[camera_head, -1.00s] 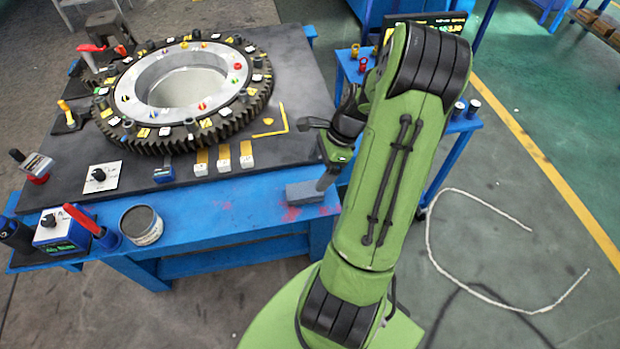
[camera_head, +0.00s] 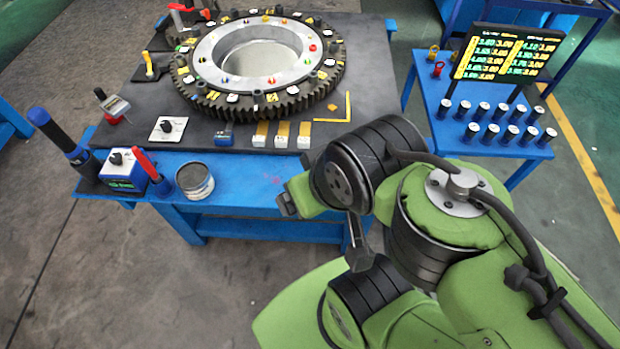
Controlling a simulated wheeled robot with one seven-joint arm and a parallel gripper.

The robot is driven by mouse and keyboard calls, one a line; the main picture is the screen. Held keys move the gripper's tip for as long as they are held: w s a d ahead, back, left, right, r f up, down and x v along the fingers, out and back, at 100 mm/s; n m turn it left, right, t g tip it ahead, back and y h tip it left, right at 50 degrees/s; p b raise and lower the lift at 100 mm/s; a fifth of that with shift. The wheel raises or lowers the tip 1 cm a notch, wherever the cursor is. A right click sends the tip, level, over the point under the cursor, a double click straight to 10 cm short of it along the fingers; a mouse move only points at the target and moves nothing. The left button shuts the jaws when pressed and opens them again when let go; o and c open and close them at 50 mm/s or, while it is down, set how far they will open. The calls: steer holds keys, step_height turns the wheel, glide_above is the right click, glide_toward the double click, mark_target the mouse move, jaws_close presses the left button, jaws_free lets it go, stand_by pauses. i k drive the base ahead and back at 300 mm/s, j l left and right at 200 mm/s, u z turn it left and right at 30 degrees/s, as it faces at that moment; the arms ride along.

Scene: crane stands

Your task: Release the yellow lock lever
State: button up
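The yellow lock lever (camera_head: 148,63) stands nearly upright on a dark base at the left of the large toothed ring (camera_head: 215,103), on the dark table top. A red-handled lever (camera_head: 180,8) is at the back left of the ring. My green arm is folded at the front right of the table, well apart from the yellow lever. My gripper end (camera_head: 288,204) seems to be the dark part near the table's front edge; its fingers cannot be made out, and most of it is hidden by my arm links. I cannot tell whether it holds anything.
A grey can (camera_head: 195,181), a blue box with a knob (camera_head: 124,173), a red-handled tool (camera_head: 146,163) and a dark blue cylinder (camera_head: 62,136) line the front left edge. A side table (camera_head: 440,125) with several cylinders and a display (camera_head: 508,53) stands right.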

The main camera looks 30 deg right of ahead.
mark_target(150, 75)
steer(key=u, duration=0.4)
steer(key=i+j, duration=0.1)
steer(key=j, duration=0.25)
steer(key=i+j+u, duration=0.1)
steer(key=j, duration=0.2)
steer(key=i+j, duration=0.1)
steer(key=j, duration=0.25)
steer(key=i+j+u, duration=0.45)
steer(key=i+j, duration=0.15)
steer(key=i+j+u, duration=0.4)
steer(key=i, duration=0.25)
steer(key=i+z, duration=0.45)
steer(key=i, duration=0.25)
steer(key=i+j+z, duration=0.25)
steer(key=i+z, duration=0.15)
steer(key=i, duration=0.35)
steer(key=i+l+z, duration=0.2)
steer(key=i+z, duration=0.6)
steer(key=i+j+z, duration=0.1)
steer(key=i+z, duration=0.35)
steer(key=i+j+z, duration=0.25)
steer(key=i+z, duration=0.15)
steer(key=i+l+z, duration=0.2)
steer(key=i, duration=0.35)
steer(key=i+l+z, duration=0.2)
steer(key=i, duration=0.4)
